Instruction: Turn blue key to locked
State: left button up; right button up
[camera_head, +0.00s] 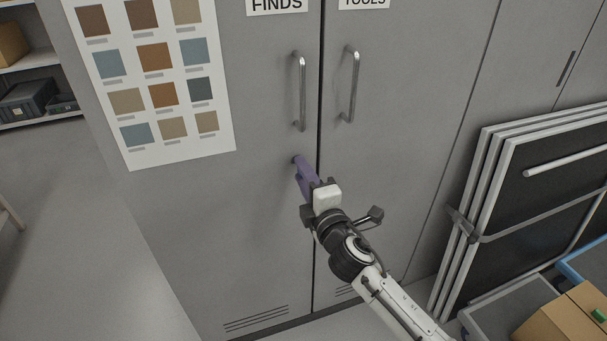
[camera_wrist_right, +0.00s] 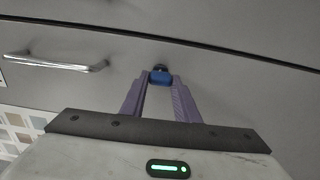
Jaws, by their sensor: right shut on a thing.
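The blue key (camera_wrist_right: 160,77) sits in a dark lock on the grey cabinet's left door, marked FINDS (camera_head: 270,140). My right gripper (camera_head: 297,164) is at the lock, below the left door's handle and beside the seam between the doors. In the right wrist view its purple fingers (camera_wrist_right: 160,84) are closed on the key's head from both sides. In the head view the fingers hide the key. I cannot tell which way the key is turned. My left gripper is in neither view.
Two bar handles, the left (camera_head: 300,90) and the right (camera_head: 350,85), rise above my gripper. Framed dark panels (camera_head: 540,185) lean at the right, with a cardboard box (camera_head: 570,318) in front. A shelf (camera_head: 38,60) stands at far left. Floor at left is clear.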

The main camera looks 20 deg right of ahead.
jog(key=o, duration=1)
jog(key=shift+o, duration=0.2)
jog(key=s, duration=1)
jog(key=shift+s+d, duration=0.15)
jog(key=s+a+f+m+g+y, duration=0.1)
jog(key=s+a+f+m+g, duration=0.1)
jog(key=s+f+m+g, duration=0.7)
jog(key=s+f+m, duration=0.7)
jog(key=s+f, duration=0.8)
jog(key=f, duration=0.3)
jog(key=shift+f+y, duration=0.4)
